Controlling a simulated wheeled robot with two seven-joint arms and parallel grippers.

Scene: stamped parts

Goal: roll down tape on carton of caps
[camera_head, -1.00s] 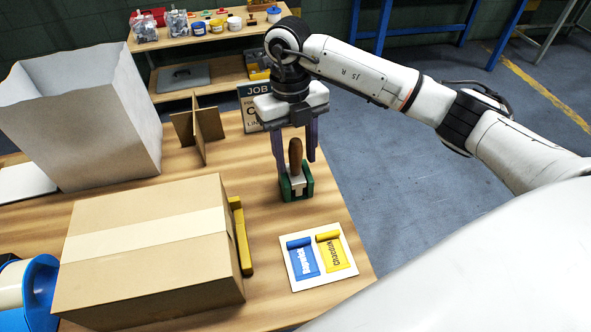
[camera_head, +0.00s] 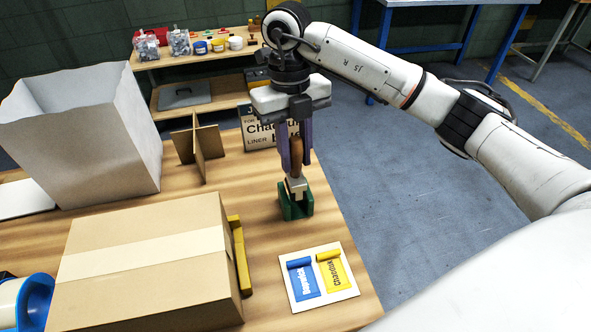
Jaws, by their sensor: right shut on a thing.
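The closed carton (camera_head: 95,290) stands on the table at lower left, with a pale strip of tape (camera_head: 150,250) running along its top. My right gripper (camera_head: 297,160) is shut on the brown wooden handle (camera_head: 297,148) of a hand tool, likely the roller. Its pale lower part (camera_head: 297,185) shows just above and partly inside a green holder (camera_head: 297,209). Whether it still touches the holder I cannot tell. My left gripper is not in view.
A yellow bar (camera_head: 240,258) lies along the carton's right side. A white board (camera_head: 343,290) with blue and yellow label rolls is in front. A large open grey box (camera_head: 120,150), cardboard dividers (camera_head: 198,150) and a job sign (camera_head: 265,128) stand behind. A blue tape dispenser (camera_head: 35,300) is at lower left.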

